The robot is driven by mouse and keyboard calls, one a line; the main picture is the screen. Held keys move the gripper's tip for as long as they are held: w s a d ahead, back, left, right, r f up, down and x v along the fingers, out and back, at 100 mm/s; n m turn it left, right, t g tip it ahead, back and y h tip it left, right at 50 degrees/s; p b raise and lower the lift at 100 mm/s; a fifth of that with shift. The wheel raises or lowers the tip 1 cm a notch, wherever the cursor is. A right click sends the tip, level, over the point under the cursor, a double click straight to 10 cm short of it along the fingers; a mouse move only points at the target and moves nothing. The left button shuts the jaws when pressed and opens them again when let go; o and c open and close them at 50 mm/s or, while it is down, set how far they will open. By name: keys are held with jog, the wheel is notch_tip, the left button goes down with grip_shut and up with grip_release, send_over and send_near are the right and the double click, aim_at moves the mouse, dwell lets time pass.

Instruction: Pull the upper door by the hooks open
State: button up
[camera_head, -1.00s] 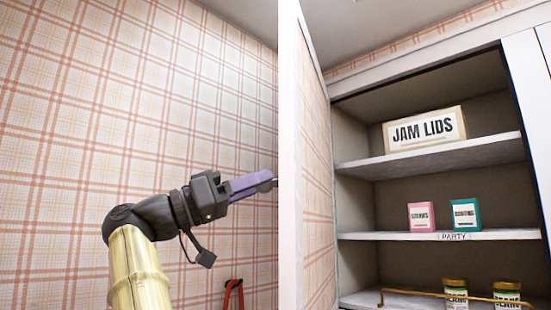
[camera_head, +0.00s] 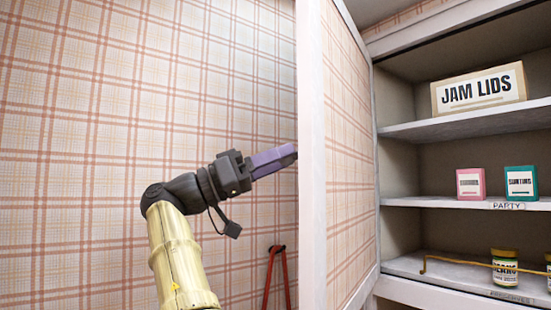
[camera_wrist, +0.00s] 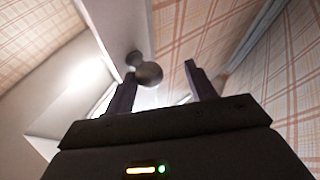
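The upper door (camera_head: 348,165) stands open at the left of the cupboard, its plaid inner face and white front edge showing. My gripper (camera_head: 291,154) is at the left of the door edge, on the door's outer side. In the wrist view, my gripper (camera_wrist: 159,70) has its two dark fingers apart. A dark round knob (camera_wrist: 148,74) shows between and beyond the fingertips, and I see no grip on it. The door's outer face is hidden in the head view.
Red-handled hanging things, perhaps the hooks (camera_head: 277,278), are on the plaid wall at lower left. The cupboard shelves hold a JAM LIDS box (camera_head: 478,91), a pink box (camera_head: 470,184), a teal box (camera_head: 521,183) and jars (camera_head: 504,268) behind a brass rail.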

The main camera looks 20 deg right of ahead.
jog(key=p+v, duration=0.1)
jog(key=v, duration=1.1)
jog(key=shift+p, duration=0.4)
jog(key=shift+s, duration=0.1)
